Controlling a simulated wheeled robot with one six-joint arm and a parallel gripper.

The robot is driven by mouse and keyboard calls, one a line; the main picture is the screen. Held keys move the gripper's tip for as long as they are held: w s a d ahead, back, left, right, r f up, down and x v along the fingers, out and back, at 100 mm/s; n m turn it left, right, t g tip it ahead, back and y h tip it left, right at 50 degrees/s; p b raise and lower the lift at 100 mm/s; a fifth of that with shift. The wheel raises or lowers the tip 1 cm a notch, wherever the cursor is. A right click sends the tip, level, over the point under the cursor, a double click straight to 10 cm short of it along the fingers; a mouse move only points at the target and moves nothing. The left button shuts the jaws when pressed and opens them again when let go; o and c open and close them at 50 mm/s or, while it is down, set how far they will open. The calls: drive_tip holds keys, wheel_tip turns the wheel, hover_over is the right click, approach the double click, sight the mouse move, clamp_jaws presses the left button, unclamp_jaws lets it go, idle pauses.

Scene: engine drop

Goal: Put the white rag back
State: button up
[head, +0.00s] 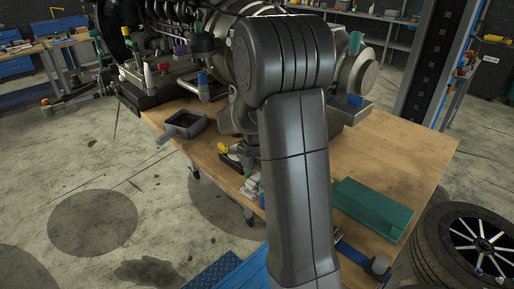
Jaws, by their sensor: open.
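A small, whitish, crumpled thing that looks like the white rag (250,187) lies near the front edge of the wooden table (405,150), just left of my arm. My arm link covers part of the area beside it, so I cannot tell its full extent. My arm rises through the middle of the head view and bends away over the table.
A large engine (215,55) stands over the back of the table. A dark square pan (184,124) sits at the left edge, a green box (372,209) at the right. A wheel (468,246) is at lower right. Open concrete floor lies to the left.

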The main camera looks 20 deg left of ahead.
wheel_tip(320, 180, up, 13)
drive_tip(key=shift+d+b, duration=0.3)
drive_tip(key=shift+b, duration=0.05)
drive_tip(key=shift+f, duration=0.15)
drive_tip(key=f, duration=0.9)
drive_tip(key=f+p, duration=0.1)
drive_tip(key=f, duration=0.3)
drive_tip(key=shift+a+f, duration=0.3)
drive_tip(key=shift+f, duration=0.1)
drive_tip(key=shift+r, duration=0.1)
drive_tip(key=shift+r, duration=0.15)
